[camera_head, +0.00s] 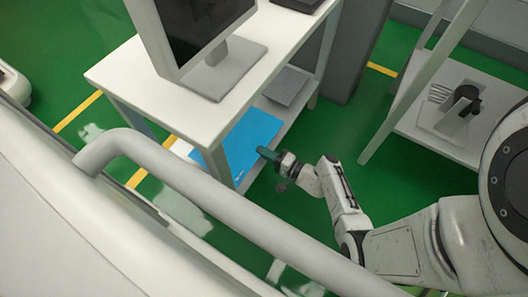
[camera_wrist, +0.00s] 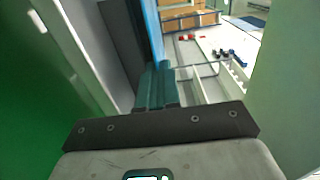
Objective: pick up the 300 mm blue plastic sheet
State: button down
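The blue plastic sheet (camera_head: 246,140) lies at the lower shelf of the white table, partly hidden by the tabletop and a table leg. My gripper (camera_head: 263,152) reaches in from the right, with its fingertips at the sheet's right edge. In the wrist view the two teal fingers (camera_wrist: 156,82) are close together, and the sheet (camera_wrist: 153,30) shows nearly edge-on, running out from between their tips. The gripper looks shut on the sheet's edge; the exact contact is small and hard to see.
The white table (camera_head: 120,74) carries a monitor (camera_head: 200,40). A grey flat object (camera_head: 286,86) lies on its lower shelf, behind the sheet. A shelf unit with a dark-topped device (camera_head: 460,105) stands at the right. Green floor (camera_head: 315,145) is open between them. A pale curved rail crosses the foreground.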

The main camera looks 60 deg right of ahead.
jog(key=s+r+p, duration=0.3)
jog(key=s, duration=1.3)
jog(key=shift+d, duration=0.2)
